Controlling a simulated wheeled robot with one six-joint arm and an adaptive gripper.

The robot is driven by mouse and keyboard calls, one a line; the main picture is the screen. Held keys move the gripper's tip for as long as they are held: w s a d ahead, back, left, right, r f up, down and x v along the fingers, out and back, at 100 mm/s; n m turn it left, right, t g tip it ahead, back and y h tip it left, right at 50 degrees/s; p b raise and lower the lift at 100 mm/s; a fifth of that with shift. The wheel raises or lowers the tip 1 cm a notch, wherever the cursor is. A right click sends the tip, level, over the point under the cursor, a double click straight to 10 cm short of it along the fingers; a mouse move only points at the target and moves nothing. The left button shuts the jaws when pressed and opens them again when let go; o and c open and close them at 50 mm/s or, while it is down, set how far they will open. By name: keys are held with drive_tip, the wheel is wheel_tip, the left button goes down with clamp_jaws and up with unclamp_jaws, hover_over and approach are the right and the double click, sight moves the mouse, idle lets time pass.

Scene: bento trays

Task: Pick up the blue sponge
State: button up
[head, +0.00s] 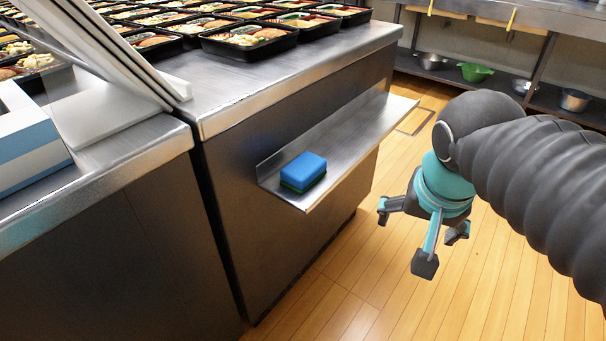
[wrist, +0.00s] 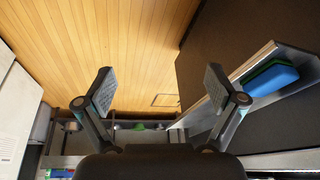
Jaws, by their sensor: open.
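The blue sponge (head: 304,169) has a dark green underside and lies on a narrow metal shelf (head: 345,136) on the side of the steel counter. In the wrist view the sponge (wrist: 270,80) is at the right, beyond the right finger. My gripper (head: 424,235) is open and empty, over the wooden floor to the right of the shelf and apart from the sponge.
Several black bento trays (head: 250,38) stand on the counter top (head: 240,82). A blue and white box (head: 28,145) sits at the left. Bowls, one of them green (head: 475,72), stand on a low shelf at the back right. The wooden floor (head: 370,285) is clear.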

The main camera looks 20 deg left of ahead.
drive_tip(key=s+a+m+h+b, duration=0.1)
drive_tip(key=s+a+m+b, duration=0.1)
drive_tip(key=a, duration=1.3)
drive_tip(key=s+a+m+h+b, duration=0.1)
drive_tip(key=s+a, duration=0.1)
drive_tip(key=a, duration=1.4)
approach(303, 164)
drive_tip(key=x, duration=0.5)
drive_tip(key=shift+d, duration=0.1)
drive_tip(key=shift+x, duration=2.6)
drive_tip(key=shift+f+b, duration=0.2)
drive_tip(key=shift+b, duration=0.1)
drive_tip(key=c, duration=1.1)
